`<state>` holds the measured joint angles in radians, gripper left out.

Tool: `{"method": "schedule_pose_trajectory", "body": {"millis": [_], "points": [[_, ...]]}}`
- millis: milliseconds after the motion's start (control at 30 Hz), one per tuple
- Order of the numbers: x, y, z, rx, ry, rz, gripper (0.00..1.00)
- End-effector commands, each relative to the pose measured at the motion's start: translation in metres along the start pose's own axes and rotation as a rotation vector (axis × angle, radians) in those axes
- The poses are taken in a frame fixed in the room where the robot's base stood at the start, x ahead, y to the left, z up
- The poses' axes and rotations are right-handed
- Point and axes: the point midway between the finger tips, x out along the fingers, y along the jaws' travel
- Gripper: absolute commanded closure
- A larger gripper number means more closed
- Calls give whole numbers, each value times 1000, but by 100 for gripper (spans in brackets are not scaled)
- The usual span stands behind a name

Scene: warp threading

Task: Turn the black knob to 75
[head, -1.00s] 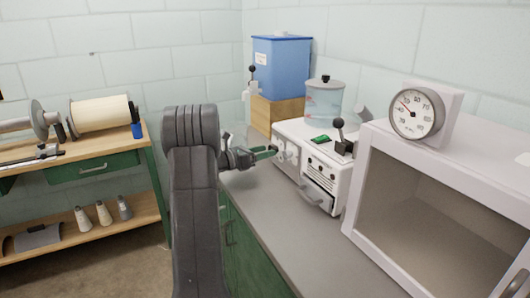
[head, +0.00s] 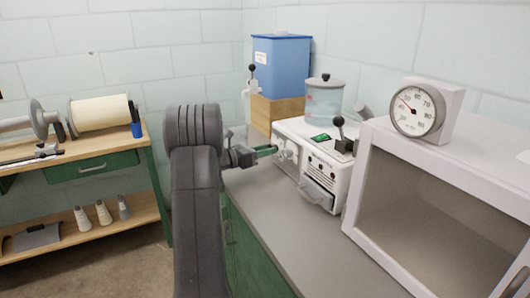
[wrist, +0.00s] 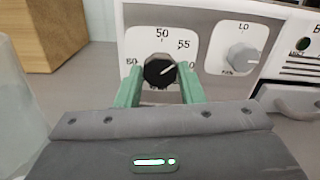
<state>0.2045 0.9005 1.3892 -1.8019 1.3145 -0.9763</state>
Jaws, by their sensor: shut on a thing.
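The black knob (wrist: 159,71) sits on a white dial plate (wrist: 142,44) on the front of a white machine. The dial shows 50 at the top, 55 to its upper right and 80 at the left; another number at the right is partly hidden by a finger. The knob's white mark points right and slightly up, below 55. My gripper (wrist: 160,85) has its green fingers on either side of the knob, shut on it. In the head view my gripper (head: 272,151) reaches the machine (head: 292,131) from the left, and the knob is hard to make out.
A second, grey knob (wrist: 241,58) marked LO sits to the right on the machine. A black-balled lever (head: 340,128) stands on top. A white cabinet with a gauge (head: 418,110) stands at the right, and a blue bin (head: 282,66) behind. The grey counter (head: 262,213) in front is clear.

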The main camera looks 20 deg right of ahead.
Motion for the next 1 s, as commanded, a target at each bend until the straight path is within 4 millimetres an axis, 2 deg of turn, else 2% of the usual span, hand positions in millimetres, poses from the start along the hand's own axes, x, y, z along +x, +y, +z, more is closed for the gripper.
{"method": "schedule_pose_trajectory", "body": {"millis": [267, 1000], "points": [[0, 1, -5, 176, -2, 1, 88], [0, -1, -7, 877, -2, 1, 88]]}}
